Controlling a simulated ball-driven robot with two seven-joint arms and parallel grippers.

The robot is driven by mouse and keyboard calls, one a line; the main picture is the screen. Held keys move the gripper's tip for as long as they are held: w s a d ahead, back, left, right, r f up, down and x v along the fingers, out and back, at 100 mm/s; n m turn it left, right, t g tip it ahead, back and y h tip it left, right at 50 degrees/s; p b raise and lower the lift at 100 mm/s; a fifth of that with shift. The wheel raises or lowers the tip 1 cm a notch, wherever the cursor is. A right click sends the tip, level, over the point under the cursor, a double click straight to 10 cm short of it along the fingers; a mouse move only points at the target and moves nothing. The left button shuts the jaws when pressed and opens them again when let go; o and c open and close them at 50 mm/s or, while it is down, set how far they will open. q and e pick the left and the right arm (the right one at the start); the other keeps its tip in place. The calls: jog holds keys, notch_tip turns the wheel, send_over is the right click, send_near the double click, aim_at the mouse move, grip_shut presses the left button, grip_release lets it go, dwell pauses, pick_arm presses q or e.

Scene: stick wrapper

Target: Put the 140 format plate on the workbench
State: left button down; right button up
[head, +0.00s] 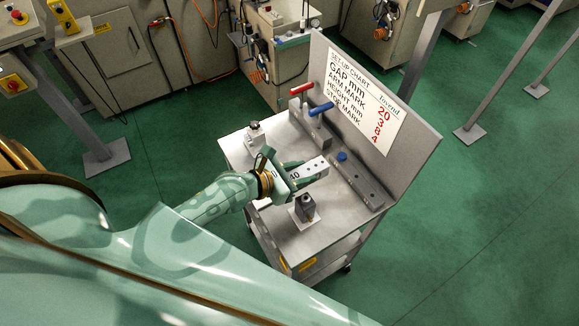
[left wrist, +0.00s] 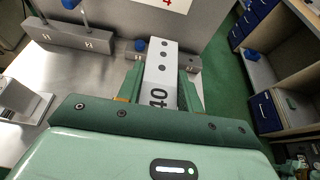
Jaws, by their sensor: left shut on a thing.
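My left gripper (head: 303,173) is shut on a pale metal plate (head: 316,167) with a row of dark holes. The plate also shows in the left wrist view (left wrist: 161,65), clasped between the fingers (left wrist: 160,88), its far end pointing away from me. The digits "40" are readable on it; any digit before them is hidden. The workbench (head: 326,222) is a small grey-topped trolley, and the plate is over its top. I cannot tell whether the plate touches it. My right gripper is not in view.
A setup chart (head: 365,95) stands on the back panel. A red handle (head: 302,89) and a blue handle (head: 321,108) rise from blocks before it. A rail with a blue knob (head: 342,156) lies to the right. Small fixtures (head: 254,136) (head: 305,208) stand either side of my gripper.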

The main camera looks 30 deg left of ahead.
pick_arm(q)
jog(key=w+a+f+b, duration=0.4)
jog(key=b, duration=0.1)
jog(key=w+a+f+b, duration=0.2)
jog(key=f+b, duration=0.1)
jog(key=shift+w+f, duration=0.1)
jog(key=shift+w, duration=0.15)
jog(key=shift+w+a+f, duration=0.15)
jog(key=shift+w, duration=0.1)
jog(key=shift+w+a+f+b, duration=0.1)
jog(key=shift+f+b, duration=0.1)
jog(key=shift+b, duration=0.3)
jog(key=f+b, duration=0.1)
jog(key=f, duration=0.1)
jog(key=f+b, duration=0.1)
jog(key=b, duration=0.1)
jog(key=shift+w+a+f, duration=0.15)
jog(key=shift+a+f, duration=0.05)
jog(key=shift+f, duration=0.2)
jog(key=shift+r, duration=0.25)
jog(key=shift+f, duration=0.1)
